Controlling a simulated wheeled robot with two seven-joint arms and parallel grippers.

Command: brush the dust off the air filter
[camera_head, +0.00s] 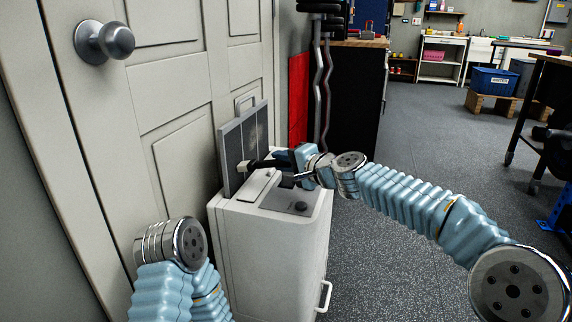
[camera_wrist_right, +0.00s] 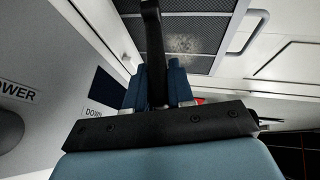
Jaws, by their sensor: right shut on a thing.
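The air filter (camera_head: 232,150) is a grey framed mesh panel with a handle on top. It stands upright at the back of a white cabinet unit (camera_head: 270,245), against the door. A pale dust patch (camera_head: 257,132) shows on its mesh, and also in the right wrist view (camera_wrist_right: 187,44). My right gripper (camera_head: 284,160) is shut on a dark brush (camera_head: 262,163), whose handle also shows in the right wrist view (camera_wrist_right: 153,50). The brush's pale head is close to the mesh; I cannot tell whether it touches. My left arm shows at lower left, its gripper out of view.
A panelled door (camera_head: 182,165) with a round knob (camera_head: 104,41) stands behind and left of the unit. A dark cabinet (camera_head: 352,95) and a weight rack (camera_head: 322,80) stand beyond it. Open speckled floor (camera_head: 420,145) lies to the right.

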